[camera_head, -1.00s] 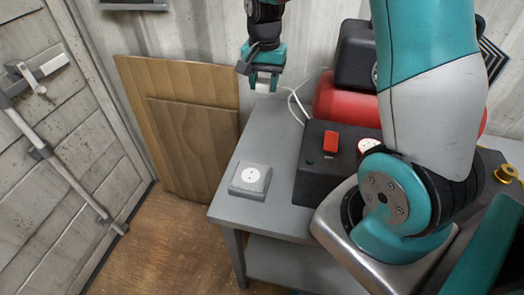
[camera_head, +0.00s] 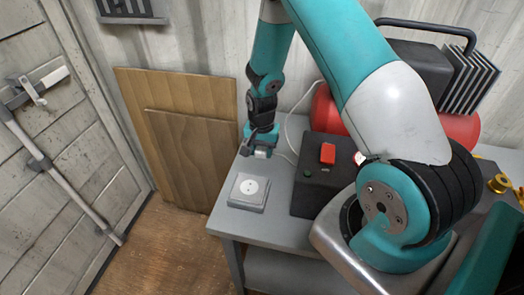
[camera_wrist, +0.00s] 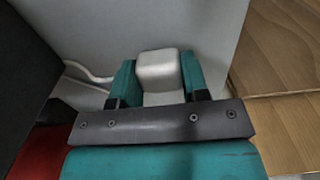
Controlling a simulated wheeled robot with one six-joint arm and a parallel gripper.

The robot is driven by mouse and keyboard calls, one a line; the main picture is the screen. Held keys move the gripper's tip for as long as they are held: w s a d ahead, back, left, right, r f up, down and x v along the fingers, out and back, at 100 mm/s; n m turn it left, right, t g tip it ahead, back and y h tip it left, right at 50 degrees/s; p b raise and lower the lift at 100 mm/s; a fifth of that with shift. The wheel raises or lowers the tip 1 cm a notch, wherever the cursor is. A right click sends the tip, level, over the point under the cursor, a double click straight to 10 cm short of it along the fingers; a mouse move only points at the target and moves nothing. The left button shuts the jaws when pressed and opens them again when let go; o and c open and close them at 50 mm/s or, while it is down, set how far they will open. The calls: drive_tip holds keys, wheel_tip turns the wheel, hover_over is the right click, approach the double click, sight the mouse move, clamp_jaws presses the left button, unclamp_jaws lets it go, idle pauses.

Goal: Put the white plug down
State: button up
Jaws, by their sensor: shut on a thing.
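The white plug (camera_wrist: 158,70) is between the two teal fingers of my gripper (camera_wrist: 158,82) in the wrist view, and its white cable runs off to the left. In the head view my gripper (camera_head: 261,152) is shut on the plug (camera_head: 261,153), low over the back left part of the grey table (camera_head: 283,183). I cannot tell whether the plug touches the tabletop. A grey socket box (camera_head: 248,191) with a round white outlet sits on the table in front of my gripper, apart from the plug.
A black box with a red switch (camera_head: 328,153) stands right of the socket, with a red tank (camera_head: 322,108) behind it. Wooden boards (camera_head: 178,140) lean on the wall left of the table. The tabletop between socket and black box is clear.

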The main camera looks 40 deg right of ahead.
drive_tip(key=shift+f, duration=0.6)
drive_tip(key=shift+f, duration=0.1)
drive_tip(key=shift+f+b, duration=0.25)
drive_tip(key=shift+b, duration=0.05)
drive_tip(key=o, duration=1.2)
drive_tip(key=shift+r, duration=0.15)
